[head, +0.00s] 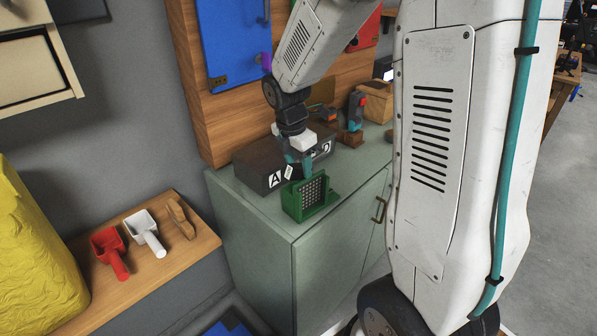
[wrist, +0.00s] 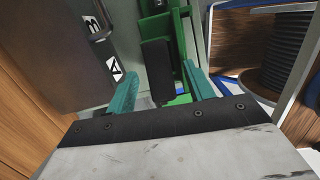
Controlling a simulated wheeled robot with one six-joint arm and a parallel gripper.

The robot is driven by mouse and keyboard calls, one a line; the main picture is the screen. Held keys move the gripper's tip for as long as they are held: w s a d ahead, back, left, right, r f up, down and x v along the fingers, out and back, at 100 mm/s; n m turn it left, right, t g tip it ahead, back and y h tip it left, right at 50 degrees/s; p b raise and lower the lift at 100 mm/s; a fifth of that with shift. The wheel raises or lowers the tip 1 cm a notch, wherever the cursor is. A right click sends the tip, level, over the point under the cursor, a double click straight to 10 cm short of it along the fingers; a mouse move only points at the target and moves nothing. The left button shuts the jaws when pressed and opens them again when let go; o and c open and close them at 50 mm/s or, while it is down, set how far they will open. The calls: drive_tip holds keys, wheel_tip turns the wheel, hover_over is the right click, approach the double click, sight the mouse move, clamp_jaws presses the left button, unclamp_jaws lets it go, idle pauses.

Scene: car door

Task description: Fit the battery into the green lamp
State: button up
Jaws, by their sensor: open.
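The green lamp (head: 305,200) stands on the cabinet top near its front edge, its grid face turned toward the head camera. My gripper (head: 298,165) is just above and behind it, pointing down. In the wrist view the green lamp (wrist: 183,50) lies ahead of my open gripper (wrist: 161,88). A black block (wrist: 156,68), which looks like the battery, sits beside the lamp's green frame, between the lines of the fingers. The fingers look apart from it. I cannot tell whether the block is seated in the lamp.
A dark box (head: 258,168) with lettered labels stands just behind the lamp on the green cabinet (head: 262,222). A tool with a red top (head: 357,108) stands farther right. Red (head: 109,252) and white (head: 147,232) scoops lie on a wooden shelf at left.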

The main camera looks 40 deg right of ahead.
clamp_jaws()
drive_tip(key=shift+r, duration=0.1)
